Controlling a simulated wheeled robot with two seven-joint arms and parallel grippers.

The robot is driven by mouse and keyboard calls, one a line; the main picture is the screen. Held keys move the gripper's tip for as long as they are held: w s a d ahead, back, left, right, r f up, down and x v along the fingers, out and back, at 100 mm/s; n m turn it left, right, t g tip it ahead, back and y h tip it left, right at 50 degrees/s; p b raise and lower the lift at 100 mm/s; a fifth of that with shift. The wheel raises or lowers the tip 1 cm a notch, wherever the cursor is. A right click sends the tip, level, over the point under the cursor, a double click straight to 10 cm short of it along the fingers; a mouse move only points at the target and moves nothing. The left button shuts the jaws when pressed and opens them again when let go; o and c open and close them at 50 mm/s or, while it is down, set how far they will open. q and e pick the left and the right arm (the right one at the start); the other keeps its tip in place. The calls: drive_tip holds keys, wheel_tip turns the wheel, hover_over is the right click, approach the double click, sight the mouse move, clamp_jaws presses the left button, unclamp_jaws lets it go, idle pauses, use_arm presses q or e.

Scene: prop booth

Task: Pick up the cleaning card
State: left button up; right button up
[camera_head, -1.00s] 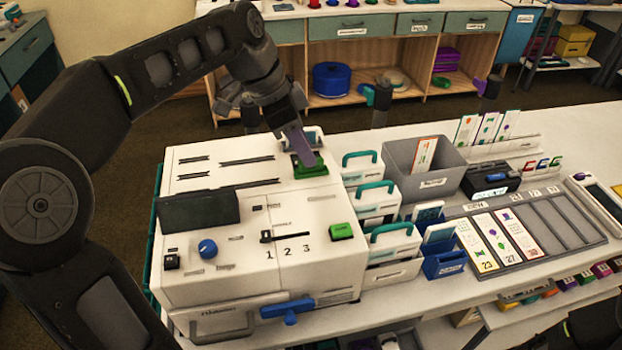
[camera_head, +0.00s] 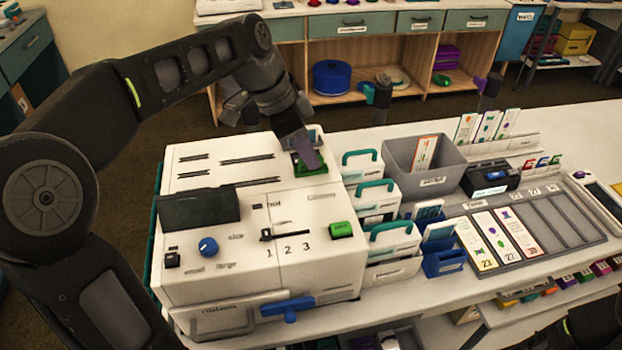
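No card carries a readable cleaning label. White-and-blue cards (camera_head: 440,232) stand in small blue holders (camera_head: 444,262) right of the white machine (camera_head: 230,277). Cards with coloured pictures lie in the grey slotted rack (camera_head: 548,225). My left gripper (camera_head: 310,160) points down over the green-framed slot (camera_head: 312,170) at the machine's back right corner, away from the blue holders. Its fingers overlap in this view, so its opening, any contact and anything between them cannot be told.
White cases with teal handles (camera_head: 393,230) stand between the machine and the blue holders. A grey bin (camera_head: 428,152) holds a card. A black device (camera_head: 490,177) stands beside it. More cards stand upright at the back (camera_head: 487,128). A blue lever (camera_head: 288,308) sticks out in front.

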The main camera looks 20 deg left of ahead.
use_arm(q)
clamp_jaws()
drive_tip(key=shift+r, duration=0.2)
